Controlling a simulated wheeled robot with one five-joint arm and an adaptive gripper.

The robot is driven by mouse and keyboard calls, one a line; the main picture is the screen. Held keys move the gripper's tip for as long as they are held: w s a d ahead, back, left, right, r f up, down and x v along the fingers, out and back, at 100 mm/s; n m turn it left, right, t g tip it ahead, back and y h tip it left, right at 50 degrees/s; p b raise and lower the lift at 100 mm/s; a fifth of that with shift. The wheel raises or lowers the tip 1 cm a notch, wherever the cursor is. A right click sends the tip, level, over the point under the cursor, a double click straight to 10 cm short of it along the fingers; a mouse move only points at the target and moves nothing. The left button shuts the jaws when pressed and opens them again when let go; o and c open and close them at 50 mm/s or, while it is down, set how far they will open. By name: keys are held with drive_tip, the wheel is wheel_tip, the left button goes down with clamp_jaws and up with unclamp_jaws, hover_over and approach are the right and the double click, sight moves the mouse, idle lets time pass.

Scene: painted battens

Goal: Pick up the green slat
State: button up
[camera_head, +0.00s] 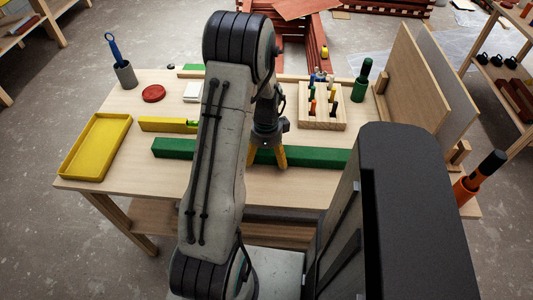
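A long green slat (315,157) lies across the front half of the wooden table. My arm hides part of its middle. My gripper (267,154) points down at the slat, with its yellow fingers spread apart. The right finger shows in front of the slat's green face; the left one is partly hidden by my arm. No slat is visibly lifted. I cannot tell whether the fingers touch it.
A yellow tray (97,147), a yellow batten (160,124) and a red disc (153,93) are on the left of the table (130,186). A wooden block with several tools (322,119) and a green bottle-like item (361,82) stand right. Upright boards (416,75) edge the right side.

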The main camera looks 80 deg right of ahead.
drive_tip(key=shift+d+r, duration=0.1)
drive_tip(key=c, duration=1.1)
drive_tip(key=shift+o, duration=0.2)
